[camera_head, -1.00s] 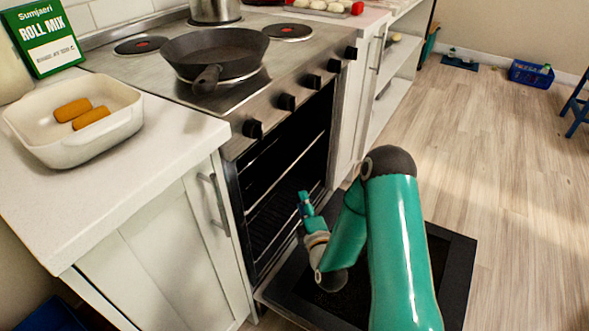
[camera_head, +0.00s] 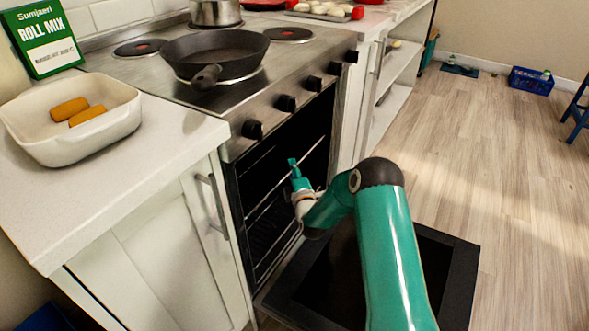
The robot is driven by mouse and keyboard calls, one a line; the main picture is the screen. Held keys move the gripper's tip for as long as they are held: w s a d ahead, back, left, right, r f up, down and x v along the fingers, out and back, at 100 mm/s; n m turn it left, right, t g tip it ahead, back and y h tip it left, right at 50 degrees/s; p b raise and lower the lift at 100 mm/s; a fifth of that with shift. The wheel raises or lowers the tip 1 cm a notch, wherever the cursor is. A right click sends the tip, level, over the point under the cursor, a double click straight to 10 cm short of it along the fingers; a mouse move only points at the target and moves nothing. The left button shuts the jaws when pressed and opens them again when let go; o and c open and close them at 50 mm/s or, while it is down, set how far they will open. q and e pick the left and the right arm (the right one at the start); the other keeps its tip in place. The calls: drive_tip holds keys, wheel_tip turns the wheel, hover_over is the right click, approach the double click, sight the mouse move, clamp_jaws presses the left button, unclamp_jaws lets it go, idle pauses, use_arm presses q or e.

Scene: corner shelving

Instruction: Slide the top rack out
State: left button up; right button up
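The oven (camera_head: 250,148) stands with its door (camera_head: 440,270) folded down flat in front of it. Inside the dark cavity, the top rack (camera_head: 283,188) shows as a thin light rail running across the opening. A lower rack (camera_head: 264,236) sits beneath it. My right gripper (camera_head: 293,168) is at the oven opening, close to the top rack's front edge. Its fingers are small and seen nearly end on, so I cannot tell whether they are open or touching the rack. My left gripper is not in view.
A frying pan (camera_head: 215,52) sits on the hob, its handle toward the front. Oven knobs (camera_head: 286,103) protrude above the opening. A cream dish (camera_head: 62,145) with two orange rolls stands on the left counter.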

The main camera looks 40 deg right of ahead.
drive_tip(key=shift+w+d, duration=0.25)
drive_tip(key=shift+w, duration=0.25)
clamp_jaws()
